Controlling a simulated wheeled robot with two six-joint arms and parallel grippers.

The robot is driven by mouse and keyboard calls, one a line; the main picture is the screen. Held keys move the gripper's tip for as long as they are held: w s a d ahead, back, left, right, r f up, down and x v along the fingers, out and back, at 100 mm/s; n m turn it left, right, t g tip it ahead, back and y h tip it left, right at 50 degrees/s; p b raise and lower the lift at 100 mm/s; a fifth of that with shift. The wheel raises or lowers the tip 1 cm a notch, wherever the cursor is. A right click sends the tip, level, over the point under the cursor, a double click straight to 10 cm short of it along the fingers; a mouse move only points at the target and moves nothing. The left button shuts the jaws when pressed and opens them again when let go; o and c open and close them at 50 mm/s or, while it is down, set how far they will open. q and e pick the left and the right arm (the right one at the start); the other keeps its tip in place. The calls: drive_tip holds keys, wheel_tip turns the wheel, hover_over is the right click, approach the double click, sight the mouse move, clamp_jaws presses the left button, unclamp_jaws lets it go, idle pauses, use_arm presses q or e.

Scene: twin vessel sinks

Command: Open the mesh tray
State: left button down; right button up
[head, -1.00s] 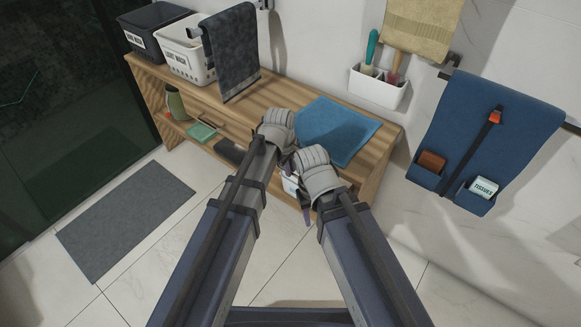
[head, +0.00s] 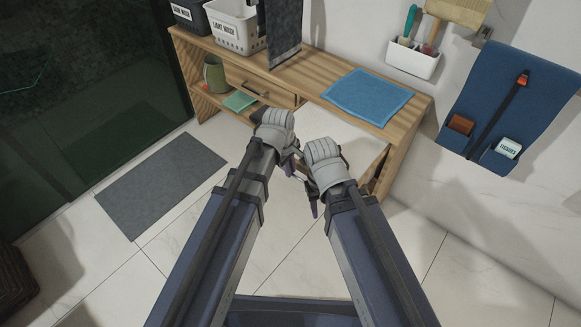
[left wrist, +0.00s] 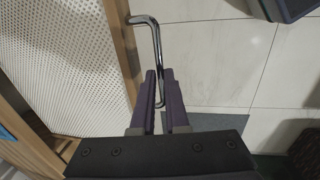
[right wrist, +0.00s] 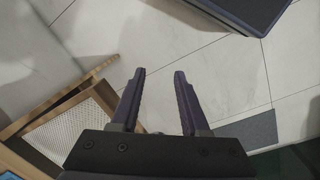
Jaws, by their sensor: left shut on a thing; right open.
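The mesh tray (left wrist: 60,60) is a white perforated panel with a wooden edge, in the left wrist view. It stands out from the wooden bench (head: 400,125), and its white surface shows in the head view (head: 345,128). A bent metal handle (left wrist: 155,40) is on its edge. My left gripper (left wrist: 159,76) is shut on this handle; it also shows in the head view (head: 291,168). My right gripper (right wrist: 160,74) is open and empty, beside the left one and apart from the tray. Its wrist view also shows the mesh (right wrist: 70,137) at lower left. My arms hide part of the tray front.
A blue towel (head: 365,97) lies on the bench top. White (head: 232,27) and dark baskets (head: 187,15) stand at its left. A drawer with a handle (head: 265,92) is beside the open shelf.

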use_arm(q)
drive_tip(key=shift+s+a, duration=0.1)
drive_tip(key=c, duration=0.9)
unclamp_jaws()
drive_tip(key=r+p, duration=0.5)
drive_tip(key=s+a+r+p, duration=0.1)
drive_tip(key=r+p, duration=0.1)
drive_tip(key=shift+s+r+p, duration=0.1)
drive_tip(key=shift+r+p, duration=0.25)
drive_tip(key=shift+r, duration=0.05)
